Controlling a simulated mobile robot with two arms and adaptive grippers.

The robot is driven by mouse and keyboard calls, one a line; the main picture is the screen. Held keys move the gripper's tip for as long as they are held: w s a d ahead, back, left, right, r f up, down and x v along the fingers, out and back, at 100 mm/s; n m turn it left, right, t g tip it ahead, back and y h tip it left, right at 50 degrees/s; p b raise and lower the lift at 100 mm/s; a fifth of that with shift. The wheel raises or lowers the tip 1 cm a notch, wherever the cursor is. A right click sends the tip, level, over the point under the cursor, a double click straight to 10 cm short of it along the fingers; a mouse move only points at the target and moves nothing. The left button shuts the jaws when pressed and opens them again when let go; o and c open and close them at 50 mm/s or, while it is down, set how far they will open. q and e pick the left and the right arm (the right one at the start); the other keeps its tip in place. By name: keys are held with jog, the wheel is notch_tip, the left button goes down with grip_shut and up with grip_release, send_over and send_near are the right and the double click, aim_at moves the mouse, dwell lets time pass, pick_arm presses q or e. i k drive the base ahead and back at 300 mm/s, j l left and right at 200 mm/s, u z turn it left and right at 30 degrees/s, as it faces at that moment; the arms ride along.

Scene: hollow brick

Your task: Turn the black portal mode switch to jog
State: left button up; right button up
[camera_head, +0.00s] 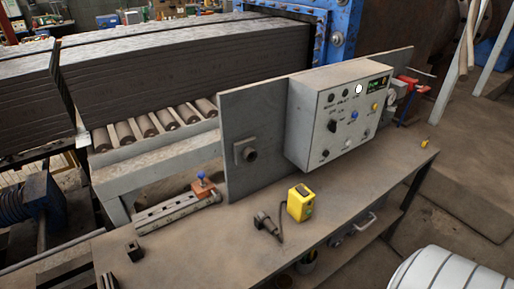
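The grey control box (314,118) is mounted on an upright grey plate (237,130) on the workbench. On its front, a small black knob (332,126) sits at the left, apparently the portal mode switch. Its pointer direction and labels are too small to read. Neither of my grippers shows in the head view.
The workbench (190,252) carries a yellow box (300,203) with a dark corded plug (267,226), a metal rail (180,209) and a small black block (134,250). Stacked dark slabs (160,75) lie behind on rollers. The bench right of the yellow box is mostly clear.

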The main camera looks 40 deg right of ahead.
aim_at(332, 125)
jog(key=z, duration=1.8)
